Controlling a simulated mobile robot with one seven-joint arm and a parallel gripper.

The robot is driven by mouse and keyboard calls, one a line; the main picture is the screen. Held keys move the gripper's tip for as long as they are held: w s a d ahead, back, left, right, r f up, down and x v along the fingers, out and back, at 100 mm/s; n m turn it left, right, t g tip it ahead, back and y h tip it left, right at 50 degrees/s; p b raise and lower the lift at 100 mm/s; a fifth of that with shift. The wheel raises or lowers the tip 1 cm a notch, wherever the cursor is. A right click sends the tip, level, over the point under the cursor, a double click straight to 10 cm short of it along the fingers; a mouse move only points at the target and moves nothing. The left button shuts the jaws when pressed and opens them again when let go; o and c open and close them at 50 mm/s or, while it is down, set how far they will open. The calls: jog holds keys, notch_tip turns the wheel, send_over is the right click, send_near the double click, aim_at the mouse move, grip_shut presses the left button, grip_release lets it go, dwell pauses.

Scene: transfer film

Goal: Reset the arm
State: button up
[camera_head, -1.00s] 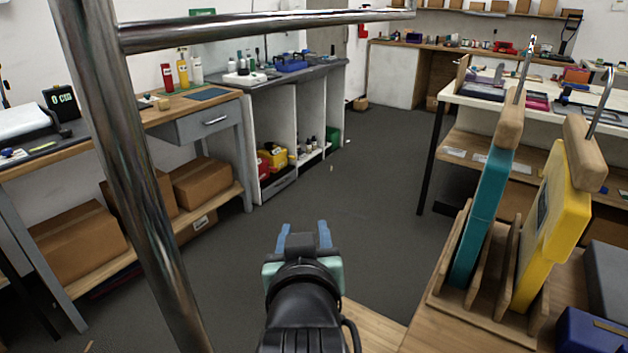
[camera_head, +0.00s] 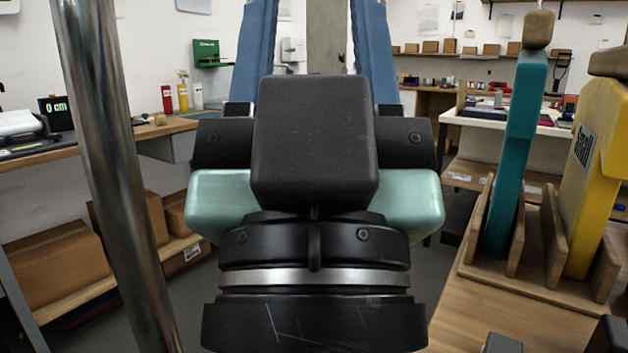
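My gripper (camera_head: 315,45) fills the middle of the head view, very close to the camera and pointing up. The fingertips run up to the top edge of the picture and are partly cut off. The black wrist below the pale green gripper body hides the floor and the middle of the room.
A shiny metal post (camera_head: 115,170) stands close on the left. On the right, a wooden rack (camera_head: 550,265) holds a teal tool (camera_head: 517,150) and a yellow tool (camera_head: 600,170) upright. A workbench (camera_head: 60,165) with cardboard boxes (camera_head: 55,265) below is further left.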

notch_tip(320, 180, up, 32)
jog(key=p, duration=3)
jog(key=shift+r, duration=0.15)
